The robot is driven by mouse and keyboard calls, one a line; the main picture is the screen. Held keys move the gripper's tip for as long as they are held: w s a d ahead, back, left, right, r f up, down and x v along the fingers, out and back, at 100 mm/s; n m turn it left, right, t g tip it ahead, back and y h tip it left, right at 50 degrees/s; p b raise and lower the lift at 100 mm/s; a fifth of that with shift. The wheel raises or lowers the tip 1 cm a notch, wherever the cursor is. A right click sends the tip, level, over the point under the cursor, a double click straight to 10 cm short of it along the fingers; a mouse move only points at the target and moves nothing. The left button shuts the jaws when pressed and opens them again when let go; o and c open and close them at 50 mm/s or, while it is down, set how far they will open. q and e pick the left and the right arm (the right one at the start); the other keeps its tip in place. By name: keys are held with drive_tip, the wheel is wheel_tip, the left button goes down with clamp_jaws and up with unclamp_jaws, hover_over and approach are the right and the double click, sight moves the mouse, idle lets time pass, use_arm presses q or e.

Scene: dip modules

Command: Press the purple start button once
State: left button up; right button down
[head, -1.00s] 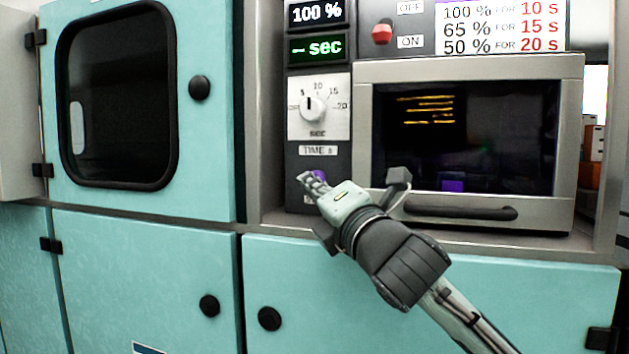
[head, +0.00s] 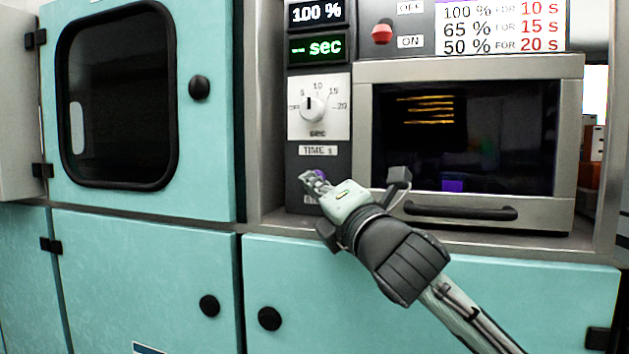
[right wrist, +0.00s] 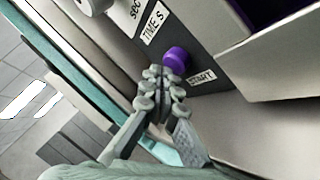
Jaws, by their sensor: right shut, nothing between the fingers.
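The purple start button (right wrist: 177,60) sticks out of the dark control panel above a START label (right wrist: 202,77) in the right wrist view. In the head view only a sliver of it (head: 321,174) shows behind my fingers. My right gripper (head: 313,180) is shut and empty, with its fingertips right at the button. In the right wrist view the fingertips (right wrist: 160,72) are just beside and below the button; I cannot tell whether they touch it. My left gripper is not in view.
Above the button are a timer dial (head: 313,108) and displays reading 100 % and -- sec. A red switch (head: 382,32) is higher up. The closed microwave-like door (head: 460,69) with its dark handle (head: 460,212) is to the right. Teal cabinet doors (head: 140,270) surround it.

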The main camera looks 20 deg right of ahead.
drive_tip(key=shift+w+d, duration=0.35)
drive_tip(key=shift+w, duration=0.15)
idle(0.9)
drive_tip(key=shift+s+a, duration=0.6)
drive_tip(key=shift+s, duration=0.25)
drive_tip(key=shift+s+a, duration=0.7)
drive_tip(key=shift+s, duration=0.35)
drive_tip(key=shift+s+a, duration=0.7)
drive_tip(key=shift+s, duration=0.35)
